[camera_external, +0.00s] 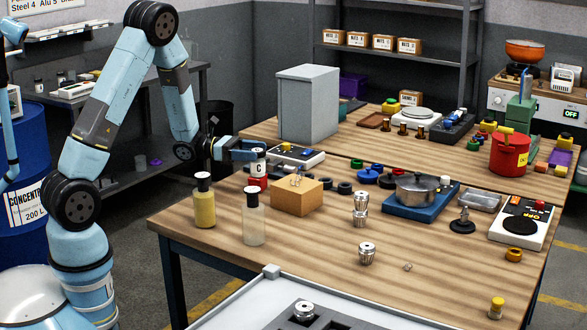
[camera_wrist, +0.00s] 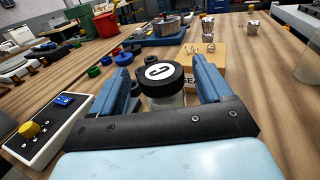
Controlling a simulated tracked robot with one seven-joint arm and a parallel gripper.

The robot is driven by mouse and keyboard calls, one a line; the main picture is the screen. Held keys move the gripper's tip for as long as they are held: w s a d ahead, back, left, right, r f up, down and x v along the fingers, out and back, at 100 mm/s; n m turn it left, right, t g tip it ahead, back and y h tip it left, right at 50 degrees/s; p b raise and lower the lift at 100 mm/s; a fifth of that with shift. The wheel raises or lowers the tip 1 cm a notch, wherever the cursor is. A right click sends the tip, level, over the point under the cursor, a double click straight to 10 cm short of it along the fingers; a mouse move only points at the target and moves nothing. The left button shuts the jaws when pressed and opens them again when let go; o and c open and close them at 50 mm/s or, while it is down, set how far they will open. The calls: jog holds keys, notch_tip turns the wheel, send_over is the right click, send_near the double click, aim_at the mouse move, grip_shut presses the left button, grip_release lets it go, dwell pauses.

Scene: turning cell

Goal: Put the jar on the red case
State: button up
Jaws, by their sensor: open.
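The jar (camera_external: 258,169) stands on the near side of the wooden table, with a dark lid and a white label marked C. In the wrist view the jar (camera_wrist: 163,84) has a black lid with a white C disc and a clear body. My gripper (camera_wrist: 160,70) is open, one blue finger on each side of the jar. A red patch (camera_external: 257,184) shows right below the jar's label; I cannot tell whether it is part of the jar. A red container (camera_external: 509,152) with a yellow top piece, perhaps the red case, stands at the right of the table.
A cardboard box (camera_external: 297,196) is close beside the jar. Yellow (camera_external: 204,205) and clear (camera_external: 254,220) bottles stand in front. A switch box (camera_wrist: 42,130) lies left of my gripper. A pot on a blue base (camera_external: 420,194) and a tall grey cabinet (camera_external: 307,103) stand farther off.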

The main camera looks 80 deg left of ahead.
jog(key=v, duration=0.8)
jog(key=w+d+r+n+g+y, duration=0.1)
jog(key=w+d+r+n+y, duration=0.1)
jog(key=w+r+n+y, duration=0.65)
jog(key=s+d+r+n+g+y, duration=0.25)
jog(key=s+d+r+n, duration=0.35)
jog(key=n, duration=0.9)
jog(key=s+d+r+n+g+h, duration=0.2)
jog(key=s+d+n+g, duration=0.5)
jog(key=s+d+n, duration=1.1)
jog(key=s+d+r, duration=0.1)
jog(key=s, duration=0.4)
jog(key=shift+d+h, duration=0.2)
jog(key=shift+h, duration=0.2)
